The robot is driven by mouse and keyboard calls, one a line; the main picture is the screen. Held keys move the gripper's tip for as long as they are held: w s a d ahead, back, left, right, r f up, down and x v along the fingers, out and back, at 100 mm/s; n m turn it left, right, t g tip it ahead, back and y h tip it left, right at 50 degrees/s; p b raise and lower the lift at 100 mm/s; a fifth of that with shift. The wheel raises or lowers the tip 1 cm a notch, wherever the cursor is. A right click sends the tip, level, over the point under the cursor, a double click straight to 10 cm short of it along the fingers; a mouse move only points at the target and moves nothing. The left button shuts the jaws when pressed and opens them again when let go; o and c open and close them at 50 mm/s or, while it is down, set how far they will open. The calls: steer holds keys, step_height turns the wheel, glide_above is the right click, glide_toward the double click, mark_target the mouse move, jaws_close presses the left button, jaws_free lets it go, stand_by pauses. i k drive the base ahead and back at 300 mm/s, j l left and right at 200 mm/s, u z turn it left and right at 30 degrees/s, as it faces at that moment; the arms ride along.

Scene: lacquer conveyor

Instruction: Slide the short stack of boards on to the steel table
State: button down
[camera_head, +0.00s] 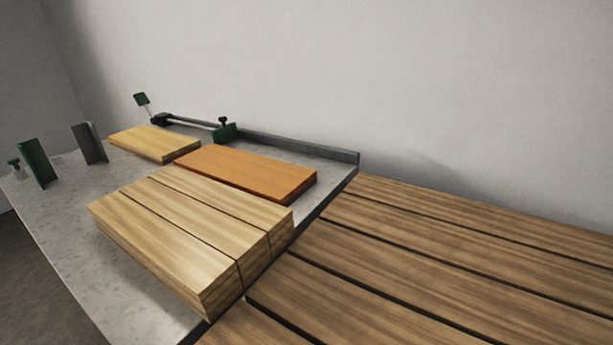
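A grey, speckled metal-looking table (75,240) fills the left and middle of the view. Three side-by-side piles of pale boards (185,225) lie on it at its near right edge, their layers showing at the front end. A lower orange-brown stack (245,170) lies behind them, near the table's right edge. A low yellow stack (155,142) lies further back left. Which one is the short stack I cannot tell for certain. My gripper is not in view.
A brown slatted wooden surface (450,240) adjoins the table's right edge and looks empty. A raised rail (300,145) runs along the table's back, with a green clamp (225,130). A green upright plate (37,163) and a grey one (90,143) stand at the left. A pale wall rises behind.

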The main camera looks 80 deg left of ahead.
mark_target(205, 240)
steer(key=l+u, duration=0.1)
steer(key=u, duration=0.35)
steer(key=l+u, duration=0.1)
steer(key=u, duration=0.35)
steer(key=k+u, duration=0.1)
steer(key=u, duration=0.35)
steer(key=k+l+u, duration=0.15)
steer(key=k+l, duration=0.2)
